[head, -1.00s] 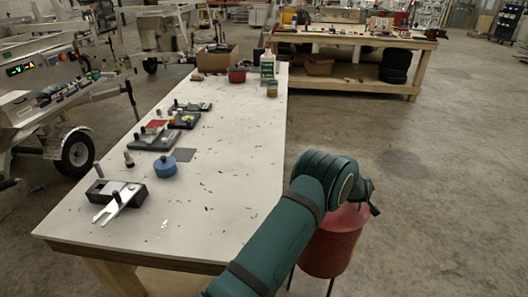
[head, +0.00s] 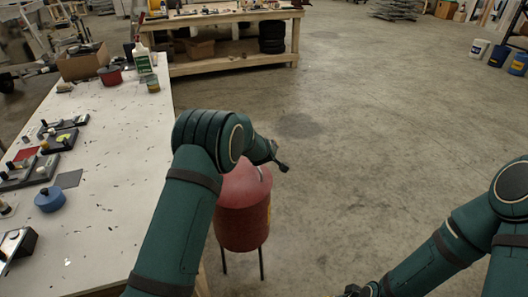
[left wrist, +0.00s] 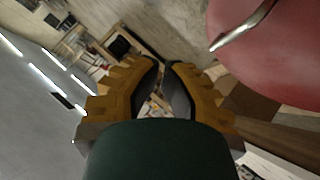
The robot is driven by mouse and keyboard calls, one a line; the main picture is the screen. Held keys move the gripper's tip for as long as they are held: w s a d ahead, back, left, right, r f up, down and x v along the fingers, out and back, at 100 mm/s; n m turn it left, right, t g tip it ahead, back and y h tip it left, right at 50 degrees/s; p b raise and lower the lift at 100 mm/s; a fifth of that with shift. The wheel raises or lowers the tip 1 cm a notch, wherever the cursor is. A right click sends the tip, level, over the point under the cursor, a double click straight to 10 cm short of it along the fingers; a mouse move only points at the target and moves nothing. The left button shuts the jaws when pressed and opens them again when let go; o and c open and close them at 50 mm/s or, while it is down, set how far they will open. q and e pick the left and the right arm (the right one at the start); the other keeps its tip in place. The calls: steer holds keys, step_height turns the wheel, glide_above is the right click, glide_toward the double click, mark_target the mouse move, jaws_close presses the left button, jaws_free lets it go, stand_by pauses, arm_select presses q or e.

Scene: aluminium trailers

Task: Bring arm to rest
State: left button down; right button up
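My left arm (head: 190,190) rises from the bottom of the head view and bends at the table's right edge. Its gripper is not clearly visible there. In the left wrist view my left gripper (left wrist: 163,66) has orange fingers with dark pads. Their tips nearly meet and nothing shows held between them. My right arm (head: 450,240) comes in at the lower right. Only a yellowish bit of my right gripper (head: 358,291) shows at the bottom edge, so its fingers cannot be made out.
A red drum on legs (head: 243,222) stands close by my left arm; its red top (left wrist: 280,50) fills the left wrist view's upper right. The white table (head: 110,190) holds a blue container (head: 49,199) and several small fixtures. Open floor (head: 370,160) lies to the right.

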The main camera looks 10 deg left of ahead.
arm_select(q)
steer(key=s+d+f+m+g+h, duration=0.15)
steer(key=s+f, duration=0.25)
steer(key=s, duration=0.4)
steer(key=s+f+m+g, duration=0.1)
steer(key=s+f+g, duration=0.1)
steer(key=s+f, duration=0.35)
steer(key=s+d+f+m+g+h, duration=0.1)
steer(key=s+f+g, duration=0.15)
steer(key=s, duration=0.75)
steer(key=s+d+f+m+g+h, duration=0.1)
steer(key=s+d+m, duration=0.1)
steer(key=s, duration=0.8)
steer(key=s+d+f+m+g+h, duration=0.1)
steer(key=s+d+m+g, duration=0.1)
steer(key=s, duration=0.9)
steer(key=shift+d, duration=0.7)
steer(key=shift+m, duration=0.25)
